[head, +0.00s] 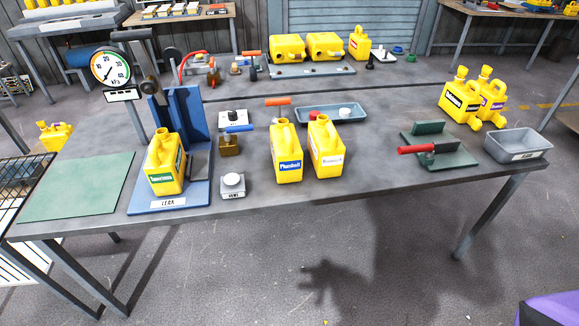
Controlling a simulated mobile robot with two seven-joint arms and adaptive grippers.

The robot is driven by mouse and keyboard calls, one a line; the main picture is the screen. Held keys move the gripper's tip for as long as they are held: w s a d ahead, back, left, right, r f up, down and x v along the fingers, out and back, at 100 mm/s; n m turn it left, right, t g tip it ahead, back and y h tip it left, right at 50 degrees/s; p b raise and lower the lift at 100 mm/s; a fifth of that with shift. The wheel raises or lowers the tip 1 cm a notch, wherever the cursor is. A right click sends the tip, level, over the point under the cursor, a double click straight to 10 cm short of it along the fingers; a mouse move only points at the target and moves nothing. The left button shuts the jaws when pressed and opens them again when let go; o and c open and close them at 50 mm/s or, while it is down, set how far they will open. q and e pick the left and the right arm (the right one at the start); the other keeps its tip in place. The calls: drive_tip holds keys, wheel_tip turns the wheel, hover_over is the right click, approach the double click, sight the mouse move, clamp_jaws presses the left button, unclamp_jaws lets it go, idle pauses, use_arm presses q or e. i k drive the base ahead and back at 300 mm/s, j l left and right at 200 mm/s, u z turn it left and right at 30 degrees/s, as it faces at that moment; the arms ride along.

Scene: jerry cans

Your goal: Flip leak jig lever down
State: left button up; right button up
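The blue leak jig (184,115) stands at the left of the table, with a "LEAK" label on its base. A yellow jerry can (164,170) with a green label stands upright on its base. A grey post with a dark crossbar (140,60) rises behind the can, and a dark round-ended part (172,62) stands up beside it. I cannot tell which of these is the lever; both point upward. The jig's inner parts are partly hidden by the can. Neither of my grippers is in view; a gripper-like shadow falls on the floor in front.
Right of the jig are a white button box (232,185), a brass block with a blue handle (230,143), and two yellow cans (286,155). A green fixture with a red handle (438,153) and grey bin (518,147) stand right. A green mat (75,187) lies bare.

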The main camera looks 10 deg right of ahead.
sight(152, 85)
drive_tip(key=i+j, duration=1)
drive_tip(key=j, duration=0.25)
drive_tip(key=l+u, duration=0.25)
drive_tip(key=l, duration=0.15)
drive_tip(key=i+l+u, duration=0.1)
drive_tip(key=l+u, duration=0.15)
drive_tip(key=k+l+z, duration=0.15)
drive_tip(key=k, duration=0.25)
